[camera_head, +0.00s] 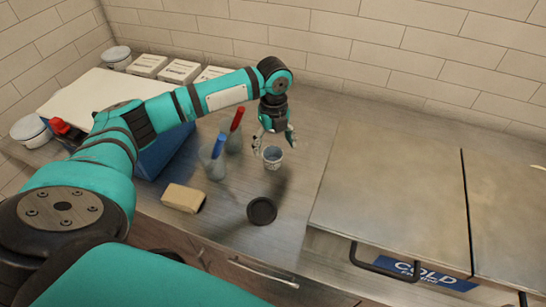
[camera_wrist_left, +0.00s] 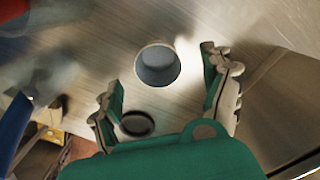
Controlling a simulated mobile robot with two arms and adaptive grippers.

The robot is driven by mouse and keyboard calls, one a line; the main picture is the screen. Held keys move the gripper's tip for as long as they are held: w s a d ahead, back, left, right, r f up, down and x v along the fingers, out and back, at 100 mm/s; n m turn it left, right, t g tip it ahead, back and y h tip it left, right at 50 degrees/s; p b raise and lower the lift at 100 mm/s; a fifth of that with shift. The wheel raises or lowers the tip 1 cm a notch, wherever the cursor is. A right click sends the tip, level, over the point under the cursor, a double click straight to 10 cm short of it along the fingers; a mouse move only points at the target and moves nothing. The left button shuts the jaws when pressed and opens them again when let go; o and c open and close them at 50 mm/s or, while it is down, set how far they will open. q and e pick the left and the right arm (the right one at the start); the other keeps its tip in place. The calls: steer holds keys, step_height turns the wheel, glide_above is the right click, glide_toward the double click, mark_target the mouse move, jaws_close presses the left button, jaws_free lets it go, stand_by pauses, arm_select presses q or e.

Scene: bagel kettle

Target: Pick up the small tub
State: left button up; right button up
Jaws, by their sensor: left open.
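The small tub (camera_head: 272,157) stands upright on the metal counter, light-coloured outside with a bluish-grey inside. In the left wrist view the small tub (camera_wrist_left: 158,66) shows its open round mouth, just beyond the space between the fingertips. My left gripper (camera_head: 273,143) points down above the tub and is open and empty. Its two fingers are spread wide in the left wrist view (camera_wrist_left: 160,75). I cannot tell whether a finger touches the tub. My right gripper is not in view.
Two clear containers with a blue-handled (camera_head: 219,146) and a red-handled tool (camera_head: 236,119) stand close left of the tub. A black round lid (camera_head: 262,211) and a tan block (camera_head: 183,198) lie nearer. A cold-unit lid (camera_head: 390,200) is at right.

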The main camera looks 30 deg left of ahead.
mark_target(273, 156)
arm_select(q)
steer(key=shift+s+f, duration=0.1)
steer(key=shift+f, duration=0.2)
step_height(273, 156, down, 4)
steer(key=shift+r+p, duration=0.2)
steer(key=shift+p, duration=0.7)
steer(key=shift+f, duration=0.55)
steer(key=c, duration=0.9)
steer(key=shift+c, duration=0.2)
